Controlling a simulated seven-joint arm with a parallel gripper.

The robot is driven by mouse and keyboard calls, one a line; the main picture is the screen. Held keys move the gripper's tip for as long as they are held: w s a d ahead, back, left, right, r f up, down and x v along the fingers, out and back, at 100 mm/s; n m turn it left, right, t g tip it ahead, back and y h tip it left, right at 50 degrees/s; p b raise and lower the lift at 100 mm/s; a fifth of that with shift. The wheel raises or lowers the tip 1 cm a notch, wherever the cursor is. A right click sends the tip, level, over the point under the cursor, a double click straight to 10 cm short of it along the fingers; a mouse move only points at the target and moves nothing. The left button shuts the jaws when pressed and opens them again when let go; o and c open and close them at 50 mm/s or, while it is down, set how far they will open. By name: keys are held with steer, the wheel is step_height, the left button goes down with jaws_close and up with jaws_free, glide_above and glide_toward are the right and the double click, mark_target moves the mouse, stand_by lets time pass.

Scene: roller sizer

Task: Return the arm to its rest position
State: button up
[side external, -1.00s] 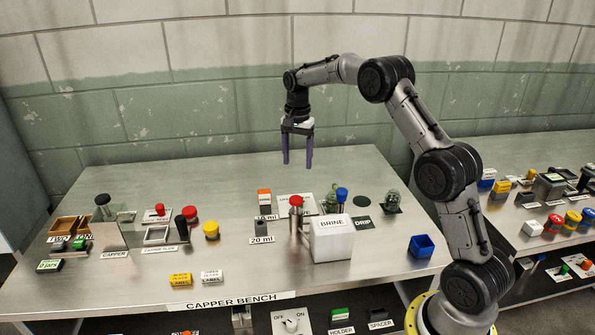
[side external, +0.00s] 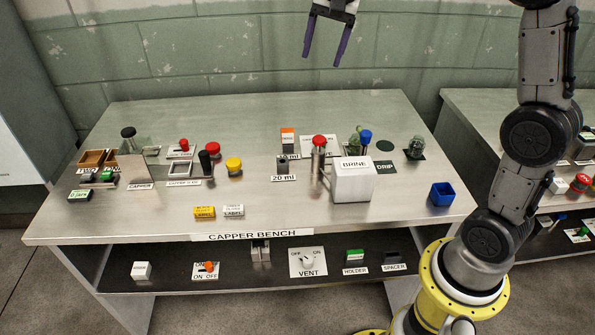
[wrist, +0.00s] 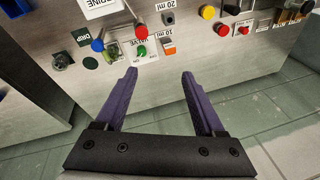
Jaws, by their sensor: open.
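My gripper (side external: 325,53) hangs high above the back edge of the capper bench in the side external view, in front of the green wall. Its two purple fingers are spread apart with nothing between them. In the wrist view my gripper (wrist: 160,72) also shows open and empty over the bench's edge and the floor. The rest of my arm rises on the right, and its upper part is cut off by the frame's top.
The capper bench (side external: 300,215) holds a white BRINE box (side external: 354,182), a blue open box (side external: 442,194), a red-topped post (side external: 319,142) and wooden bins (side external: 92,158). A lower shelf carries a VENT switch (side external: 307,262). A second bench (side external: 460,125) stands at right. The air around my gripper is clear.

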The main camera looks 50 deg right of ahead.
steer(key=s+a+r+n+t, duration=0.1)
steer(key=s+a+r+n, duration=0.15)
steer(key=s, duration=0.25)
steer(key=s+a+r+n, duration=0.1)
steer(key=s+a, duration=0.2)
steer(key=s, duration=0.3)
steer(key=s+a+f+n, duration=0.1)
steer(key=s+f+n, duration=0.3)
steer(key=s, duration=0.4)
steer(key=s+a+f+n+t, duration=0.1)
steer(key=s+a+f+n, duration=0.1)
steer(key=s+f+n, duration=0.3)
step_height(320, 180, down, 2)
steer(key=s, duration=0.3)
steer(key=shift+a+y, duration=0.3)
